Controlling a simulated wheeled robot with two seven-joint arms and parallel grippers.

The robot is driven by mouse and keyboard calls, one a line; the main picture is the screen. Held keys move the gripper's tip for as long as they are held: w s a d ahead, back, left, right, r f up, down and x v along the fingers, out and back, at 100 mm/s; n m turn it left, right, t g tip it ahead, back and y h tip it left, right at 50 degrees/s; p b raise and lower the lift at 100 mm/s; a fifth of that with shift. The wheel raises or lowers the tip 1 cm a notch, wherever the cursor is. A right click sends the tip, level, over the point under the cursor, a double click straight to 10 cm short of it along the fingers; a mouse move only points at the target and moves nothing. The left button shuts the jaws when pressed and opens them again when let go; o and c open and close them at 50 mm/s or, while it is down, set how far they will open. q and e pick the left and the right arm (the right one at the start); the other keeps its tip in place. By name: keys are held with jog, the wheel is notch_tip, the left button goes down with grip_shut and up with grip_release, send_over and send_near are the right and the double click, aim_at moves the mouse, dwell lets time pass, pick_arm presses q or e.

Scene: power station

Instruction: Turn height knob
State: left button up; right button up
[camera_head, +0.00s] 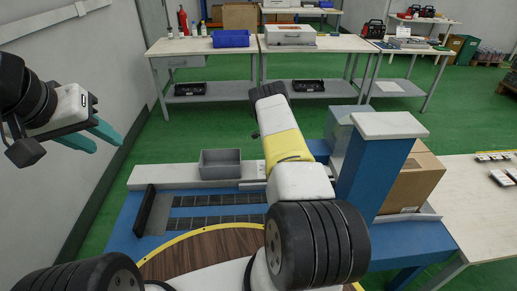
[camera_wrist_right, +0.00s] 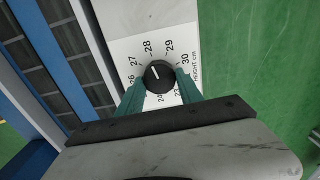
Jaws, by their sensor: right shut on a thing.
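The height knob (camera_wrist_right: 157,73) is round and black with a white pointer line. It sits on a white panel (camera_wrist_right: 125,48) with a printed scale in cm. The pointer points up and slightly left, roughly between 27 and 28. In the right wrist view, the teal fingers of my right gripper (camera_wrist_right: 160,88) are on either side of the knob and shut on it. In the head view, my right arm hides the knob and fingers. My left gripper (camera_head: 106,144) is empty at the left, with its teal fingers apart, away from the workbench.
A blue workbench (camera_head: 125,215) holds a grey bin (camera_head: 221,163), dark slotted strips and a blue post (camera_head: 372,175). A cardboard box (camera_head: 412,180) stands right of the post. Tables with a blue crate (camera_head: 231,38) stand behind. Green floor lies between.

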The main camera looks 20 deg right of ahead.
jog(key=shift+w+r+m, duration=0.1)
jog(key=shift+m, duration=0.2)
jog(key=o, duration=1.4)
jog(key=shift+r, duration=3.85)
